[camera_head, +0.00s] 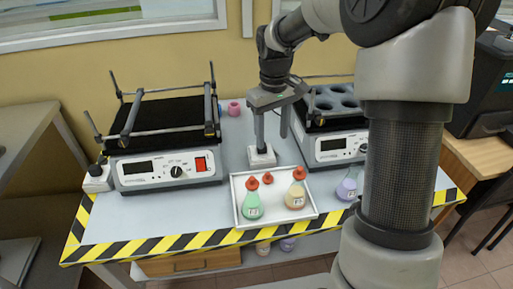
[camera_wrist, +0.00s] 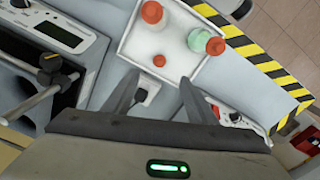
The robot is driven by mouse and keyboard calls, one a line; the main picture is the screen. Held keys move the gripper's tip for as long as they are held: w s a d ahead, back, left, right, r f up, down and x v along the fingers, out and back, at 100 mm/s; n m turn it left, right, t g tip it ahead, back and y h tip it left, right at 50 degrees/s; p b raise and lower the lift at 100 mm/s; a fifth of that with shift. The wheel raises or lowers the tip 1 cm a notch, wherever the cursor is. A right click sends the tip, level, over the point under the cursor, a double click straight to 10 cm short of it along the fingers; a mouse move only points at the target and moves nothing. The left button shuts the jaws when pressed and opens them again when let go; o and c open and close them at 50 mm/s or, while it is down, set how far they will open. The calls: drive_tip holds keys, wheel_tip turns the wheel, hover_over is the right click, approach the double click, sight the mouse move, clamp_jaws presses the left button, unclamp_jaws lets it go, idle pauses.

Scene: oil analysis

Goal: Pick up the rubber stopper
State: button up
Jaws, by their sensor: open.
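A small loose red rubber stopper (camera_head: 267,179) lies in the white tray (camera_head: 280,215), between two flasks. It also shows in the wrist view (camera_wrist: 159,61), just beyond my fingertips and roughly midway between them. A flask with green liquid (camera_head: 251,207) and a flask with orange-tan liquid (camera_head: 295,195) stand in the tray, each with a red stopper on top. My gripper (camera_head: 272,142) is open and empty, pointing down above the table behind the tray. In the wrist view, my two fingers (camera_wrist: 160,77) are spread apart, touching nothing that I can see.
A black-topped device (camera_head: 165,170) stands left; another device with round wells (camera_head: 340,147) stands right. A small white block (camera_head: 261,157) sits behind the tray. A purple-liquid flask (camera_head: 347,188) stands right of the tray. Yellow-black tape (camera_head: 180,242) marks the table's front edge.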

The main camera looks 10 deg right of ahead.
drive_tip(key=w, duration=0.1)
drive_tip(key=b, duration=0.3)
hover_over(268, 173)
wheel_tip(268, 173, down, 13)
drive_tip(key=shift+s+d+r, duration=0.1)
drive_tip(key=shift+s, duration=0.05)
drive_tip(key=shift+f+b, duration=1)
drive_tip(key=shift+f, duration=1.65)
drive_tip(key=shift+c, duration=0.4)
drive_tip(key=c, duration=1.1)
